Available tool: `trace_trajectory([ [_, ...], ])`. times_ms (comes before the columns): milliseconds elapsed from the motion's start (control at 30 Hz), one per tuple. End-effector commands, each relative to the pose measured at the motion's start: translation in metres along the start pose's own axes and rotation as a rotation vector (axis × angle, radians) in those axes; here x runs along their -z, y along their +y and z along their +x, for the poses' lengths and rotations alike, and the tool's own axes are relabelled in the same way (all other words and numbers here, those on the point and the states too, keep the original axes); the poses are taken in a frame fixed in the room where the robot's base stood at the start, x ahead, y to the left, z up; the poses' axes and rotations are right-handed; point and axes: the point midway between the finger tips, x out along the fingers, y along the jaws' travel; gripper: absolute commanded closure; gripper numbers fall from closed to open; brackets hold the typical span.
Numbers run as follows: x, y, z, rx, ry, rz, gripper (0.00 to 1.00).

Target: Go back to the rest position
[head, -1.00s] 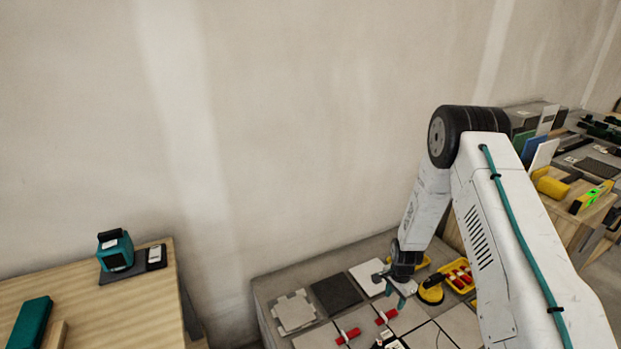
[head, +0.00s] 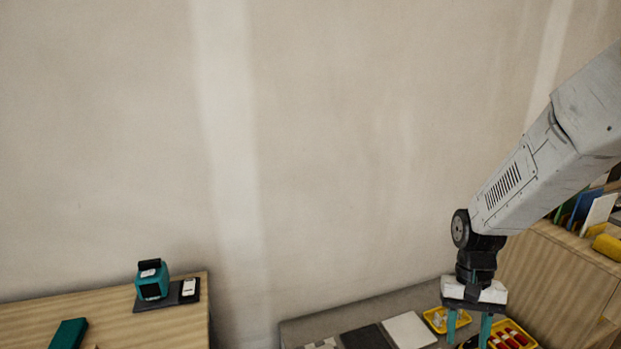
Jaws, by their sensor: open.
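My gripper (head: 468,328) hangs from my arm at the lower right of the head view. Its two teal fingers point down and stand apart, with nothing seen between them. It is over the right part of the grey work surface (head: 303,328), between a yellow tray (head: 435,322) and a second yellow tray with red pieces (head: 513,336). The fingertips run close to the bottom edge of the picture, so what lies right under them is hidden.
A white tile (head: 408,330) and a dark tile (head: 364,338) lie left of my gripper. A wooden table (head: 60,312) at left bears a teal device (head: 152,280). A wooden cabinet (head: 560,275) stands at right. Bare wall is behind.

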Motion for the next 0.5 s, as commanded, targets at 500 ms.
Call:
trace_trajectory([
  [500, -0.171, 0.021, -0.09, 0.002, 0.191, -0.274, 0.56],
])
